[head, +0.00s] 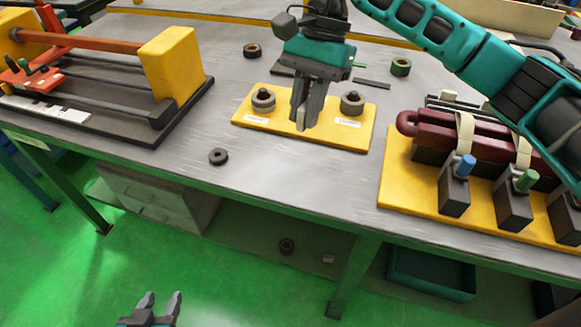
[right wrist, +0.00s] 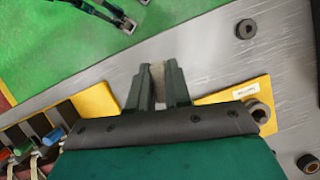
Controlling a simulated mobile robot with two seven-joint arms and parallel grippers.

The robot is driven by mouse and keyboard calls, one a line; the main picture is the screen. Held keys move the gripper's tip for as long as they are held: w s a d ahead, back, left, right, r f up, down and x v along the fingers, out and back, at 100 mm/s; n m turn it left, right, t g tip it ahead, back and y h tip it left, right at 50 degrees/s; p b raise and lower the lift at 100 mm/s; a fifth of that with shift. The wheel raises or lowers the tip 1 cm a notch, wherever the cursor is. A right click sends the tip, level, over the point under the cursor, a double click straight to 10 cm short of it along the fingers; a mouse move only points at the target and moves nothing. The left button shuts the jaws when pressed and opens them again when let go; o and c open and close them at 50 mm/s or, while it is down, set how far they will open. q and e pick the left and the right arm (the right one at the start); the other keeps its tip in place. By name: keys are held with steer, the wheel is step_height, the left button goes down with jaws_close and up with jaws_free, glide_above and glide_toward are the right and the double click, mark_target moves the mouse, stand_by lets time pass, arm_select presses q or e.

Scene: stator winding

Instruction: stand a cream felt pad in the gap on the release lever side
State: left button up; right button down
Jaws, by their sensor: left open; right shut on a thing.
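My right gripper (head: 304,122) is shut on a cream felt pad (head: 300,118), in front of the small yellow plate's middle in the head view. The pad also shows upright between the fingers in the right wrist view (right wrist: 158,82). My left gripper (head: 162,300) is open and empty, low over the green floor, clear of the table. A dark red coil (head: 437,128) lies on the yellow base (head: 398,190) at the right, with cream straps (head: 464,135) around it. Blue-topped (head: 465,165) and green-topped (head: 527,181) blocks stand before it. I cannot make out the gap or a release lever.
Loose dark rings (head: 218,156) lie on the metal table (head: 300,190). A yellow-ended machine (head: 167,65) stands at left. The table's front middle is clear.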

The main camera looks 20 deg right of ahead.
step_height(320, 180, up, 5)
steer(key=w+m+t+y, duration=0.1)
steer(key=w+m+t, duration=0.15)
steer(key=m, duration=0.55)
steer(key=m+t, duration=0.2)
steer(key=m, duration=0.1)
glide_toward(289, 170)
steer(key=shift+g, duration=0.25)
steer(key=x, duration=0.5)
steer(key=shift+w+a+f+b, duration=0.25)
steer(key=shift+b, duration=0.05)
steer(key=shift+f, duration=0.2)
steer(key=c, duration=1.1)
jaws_free()
steer(key=shift+r, duration=0.1)
steer(key=shift+o, duration=0.2)
steer(key=shift+r, duration=0.1)
steer(key=w+v, duration=0.1)
steer(key=v, duration=1.1)
steer(key=shift+s, duration=0.45)
